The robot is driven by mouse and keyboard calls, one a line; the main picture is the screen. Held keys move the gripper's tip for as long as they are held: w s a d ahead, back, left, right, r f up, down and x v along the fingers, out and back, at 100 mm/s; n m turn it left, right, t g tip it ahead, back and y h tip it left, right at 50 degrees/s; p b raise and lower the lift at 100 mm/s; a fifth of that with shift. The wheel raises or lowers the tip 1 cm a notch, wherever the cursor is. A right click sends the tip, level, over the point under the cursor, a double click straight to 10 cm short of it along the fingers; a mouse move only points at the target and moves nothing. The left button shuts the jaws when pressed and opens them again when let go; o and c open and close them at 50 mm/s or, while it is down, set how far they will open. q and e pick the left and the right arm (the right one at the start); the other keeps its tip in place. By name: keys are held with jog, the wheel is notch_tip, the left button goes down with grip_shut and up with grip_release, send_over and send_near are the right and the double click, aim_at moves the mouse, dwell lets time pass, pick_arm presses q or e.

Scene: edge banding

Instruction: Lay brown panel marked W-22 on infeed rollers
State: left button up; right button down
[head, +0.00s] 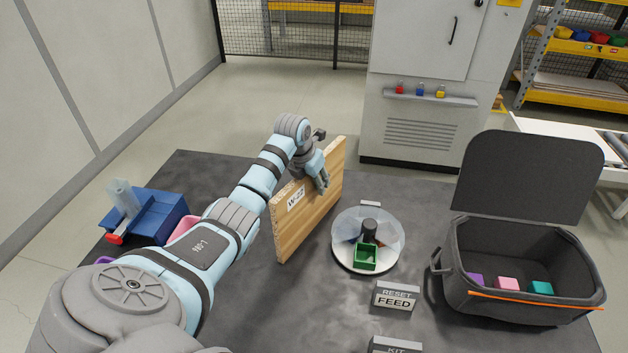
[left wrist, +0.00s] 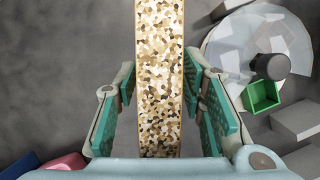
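The tan-brown wooden panel (head: 300,219) stands on edge above the dark table, its white label reading W-22. My left gripper (head: 319,177) is at its upper edge, with a finger against the labelled face. In the left wrist view the panel's speckled edge (left wrist: 159,80) runs between the teal finger pads of the left gripper (left wrist: 160,100), which lie close on both sides, so it looks shut on the panel. I cannot tell whether the lower edge touches the table. Grey rollers (head: 616,146) show partly at the far right edge. My right gripper is not in view.
A round clear-lidded tray (head: 345,256) with a green box stands right of the panel. An open dark bin (head: 460,292) with coloured blocks is further right. A blue box (head: 165,217) is at left. A FEED sign (head: 395,298) is in front; a grey cabinet (head: 425,70) stands behind.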

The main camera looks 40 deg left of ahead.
pick_arm(q)
jog(key=shift+r, duration=0.15)
jog(key=shift+o, duration=0.5)
jog(key=v, duration=1.1)
jog(key=shift+s+r, duration=0.1)
jog(key=shift+r, duration=0.15)
jog(key=w+p+v, duration=0.1)
jog(key=p+v, duration=0.2)
jog(key=v, duration=0.3)
jog(key=f+b, duration=0.4)
jog(key=f, duration=0.1)
jog(key=shift+w+d+b, duration=0.25)
jog(key=shift+w+b, duration=0.05)
jog(key=shift+b, duration=0.05)
jog(key=a+p+x, duration=0.1)
jog(key=x, duration=0.8)
jog(key=shift+w+p, duration=0.3)
jog(key=shift+w, duration=0.1)
grip_shut()
